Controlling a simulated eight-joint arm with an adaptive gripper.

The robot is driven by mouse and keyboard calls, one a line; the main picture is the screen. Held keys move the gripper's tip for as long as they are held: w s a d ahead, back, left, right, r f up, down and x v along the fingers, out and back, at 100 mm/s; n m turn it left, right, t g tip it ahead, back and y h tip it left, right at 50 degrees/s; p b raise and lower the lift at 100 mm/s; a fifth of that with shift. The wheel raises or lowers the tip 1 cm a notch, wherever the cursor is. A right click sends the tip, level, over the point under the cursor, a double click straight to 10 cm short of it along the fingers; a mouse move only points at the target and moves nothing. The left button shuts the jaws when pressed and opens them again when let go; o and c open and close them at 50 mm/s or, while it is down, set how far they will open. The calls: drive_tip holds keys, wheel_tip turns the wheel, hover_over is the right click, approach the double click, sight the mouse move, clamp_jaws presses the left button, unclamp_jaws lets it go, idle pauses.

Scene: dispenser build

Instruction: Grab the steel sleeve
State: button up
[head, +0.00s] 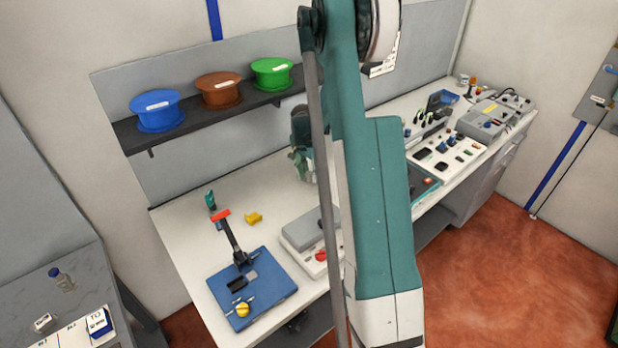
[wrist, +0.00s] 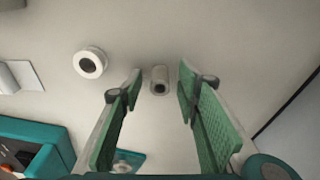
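A small grey cylinder with a dark hole (wrist: 159,80), which looks like the steel sleeve, is on the pale surface in the wrist view. My gripper (wrist: 160,90) is open, with one green-padded finger on each side of the cylinder in the picture. Clear gaps show between it and both fingertips, so nothing is held. I cannot tell how far the fingertips are above or in front of it. In the head view my arm covers the middle of the bench, and I cannot make out the sleeve there.
In the wrist view a white ring (wrist: 90,62) lies left of the cylinder, and a teal tray (wrist: 38,137) is at lower left. In the head view a blue lever fixture (head: 262,282) and a grey box (head: 308,230) stand on the bench (head: 180,235); a spool shelf (head: 190,122) is above.

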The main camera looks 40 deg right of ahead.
sight(309, 172)
drive_tip(key=shift+c, duration=0.5)
drive_tip(key=c, duration=0.9)
drive_tip(key=shift+r, duration=5)
